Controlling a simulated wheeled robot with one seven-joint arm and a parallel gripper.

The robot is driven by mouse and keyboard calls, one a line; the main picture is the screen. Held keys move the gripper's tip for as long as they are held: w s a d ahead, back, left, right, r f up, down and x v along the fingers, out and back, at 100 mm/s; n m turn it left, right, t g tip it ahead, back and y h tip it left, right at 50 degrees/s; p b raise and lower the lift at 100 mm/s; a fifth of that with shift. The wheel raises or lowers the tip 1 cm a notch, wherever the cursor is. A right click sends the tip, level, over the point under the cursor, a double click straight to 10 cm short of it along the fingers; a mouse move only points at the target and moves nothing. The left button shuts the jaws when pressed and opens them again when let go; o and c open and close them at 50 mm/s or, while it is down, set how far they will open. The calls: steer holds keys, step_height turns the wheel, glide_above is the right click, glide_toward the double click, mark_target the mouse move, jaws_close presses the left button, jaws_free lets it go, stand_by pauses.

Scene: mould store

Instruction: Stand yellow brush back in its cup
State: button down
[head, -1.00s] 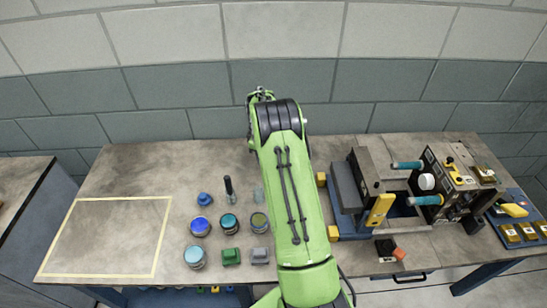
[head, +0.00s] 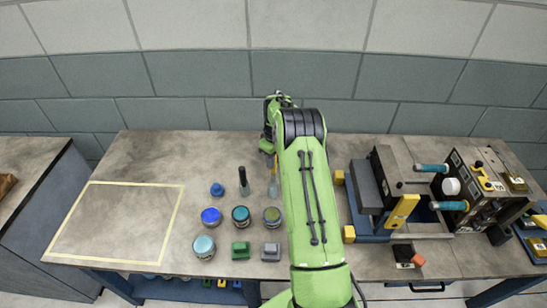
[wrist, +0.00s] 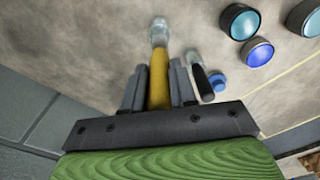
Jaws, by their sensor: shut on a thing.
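My gripper (wrist: 156,78) is shut on the yellow handle of the yellow brush (wrist: 158,84). The brush points away from the wrist toward a clear cup (wrist: 158,28), and its far end meets the cup in the wrist view. In the head view a bit of the yellow handle (head: 276,162) shows just above the clear cup (head: 274,188), beside my arm. The cup stands upright on the bench. I cannot tell how deep the brush is in it. My gripper's fingers are hidden behind my arm in the head view.
A dark-handled brush (head: 243,177) stands just left of the cup, with a blue knob-like piece (head: 217,189) further left. Several round tins, among them a blue one (head: 211,216), and small blocks sit in front. A machine (head: 400,195) is at right. The taped area (head: 176,215) is empty.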

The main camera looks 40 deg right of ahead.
mark_target(274, 172)
steer(key=shift+f+b, duration=1.8)
steer(key=shift+f, duration=1.1)
steer(key=c, duration=0.8)
jaws_free()
steer(key=r, duration=0.5)
steer(key=r+p, duration=0.1)
steer(key=r, duration=0.4)
steer(key=r+p, duration=0.1)
steer(key=r, duration=0.5)
steer(key=shift+s+d, duration=0.1)
steer(key=shift+s, duration=0.25)
